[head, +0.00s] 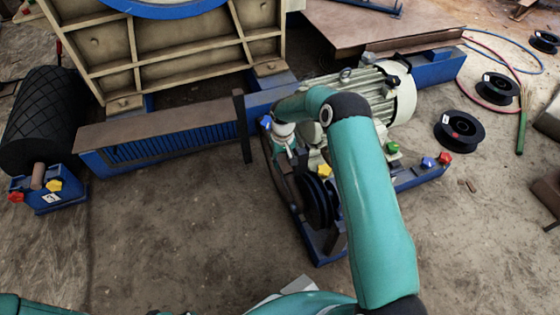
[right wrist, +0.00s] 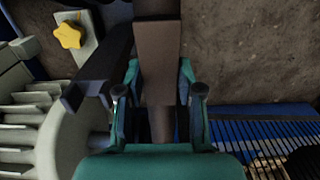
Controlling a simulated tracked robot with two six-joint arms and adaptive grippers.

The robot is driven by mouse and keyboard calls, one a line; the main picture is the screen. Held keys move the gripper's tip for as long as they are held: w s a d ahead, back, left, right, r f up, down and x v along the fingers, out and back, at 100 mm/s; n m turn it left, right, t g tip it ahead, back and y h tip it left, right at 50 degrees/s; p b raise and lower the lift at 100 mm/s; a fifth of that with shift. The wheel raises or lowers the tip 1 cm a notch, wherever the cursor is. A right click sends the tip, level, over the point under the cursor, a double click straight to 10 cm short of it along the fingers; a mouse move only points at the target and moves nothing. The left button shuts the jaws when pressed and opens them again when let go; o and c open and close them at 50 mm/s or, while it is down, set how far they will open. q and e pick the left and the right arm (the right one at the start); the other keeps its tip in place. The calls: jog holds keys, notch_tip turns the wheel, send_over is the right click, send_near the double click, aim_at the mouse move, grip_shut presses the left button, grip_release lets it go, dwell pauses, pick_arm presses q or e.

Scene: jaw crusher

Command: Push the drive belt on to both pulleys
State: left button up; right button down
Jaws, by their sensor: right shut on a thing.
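A dark pulley (head: 316,202) stands low on the blue motor base, left of my right arm. A thin dark loop that looks like the drive belt (head: 275,172) hangs to its left and runs up to my right gripper (head: 287,146). That gripper is beside the motor. In the right wrist view my right gripper (right wrist: 159,92) has its fingers either side of a brown strip-like piece (right wrist: 157,62), shut on it; it appears to be part of the belt. How the belt sits on either pulley is hidden. My left gripper is out of view.
The pale motor (head: 395,92) stands behind my right arm. A yellow knob (head: 325,171), a green knob (head: 393,148) and a red knob (head: 445,158) stick up around the base. A dark upright post (head: 242,125) is left of the gripper. Open dirt ground (head: 170,240) lies at the front left.

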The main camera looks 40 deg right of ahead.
jog(key=s+d+r+p, duration=0.1)
jog(key=d+r, duration=0.3)
jog(key=d, duration=0.1)
jog(key=shift+p, duration=0.4)
jog(key=c, duration=0.7)
grip_release()
jog(key=shift+r, duration=0.1)
jog(key=shift+a, duration=0.1)
notch_tip(320, 180, up, 12)
jog(key=shift+f, duration=0.1)
